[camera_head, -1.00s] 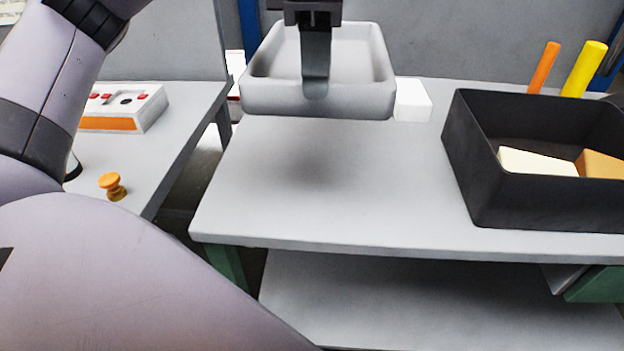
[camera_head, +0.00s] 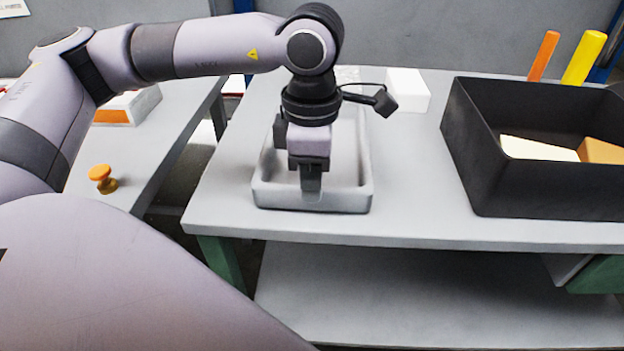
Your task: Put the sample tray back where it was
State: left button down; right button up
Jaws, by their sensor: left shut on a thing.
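The sample tray (camera_head: 356,197) is a shallow, light grey open tray with rounded corners. It is at the left part of the grey table (camera_head: 420,215), near the front edge, and looks level. I cannot tell for certain whether its underside touches the tabletop. My left gripper (camera_head: 311,190) points down over the tray's near side and is shut on its front wall. The arm and wrist hide part of the tray's inside and its far left side. My right gripper is not in view.
A black bin (camera_head: 475,185) with cream and orange blocks stands at the right. A white block (camera_head: 407,90) is behind the tray. Orange (camera_head: 543,56) and yellow (camera_head: 584,57) cylinders stand behind the bin. At the left, another table holds an orange knob (camera_head: 101,178) and a control box (camera_head: 130,106).

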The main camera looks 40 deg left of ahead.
pick_arm(q)
jog(key=shift+f, duration=0.3)
jog(key=shift+f, duration=0.2)
jog(key=c, duration=1.1)
grip_release()
jog(key=shift+r, duration=0.1)
jog(key=shift+r, duration=0.15)
notch_tip(320, 180, up, 12)
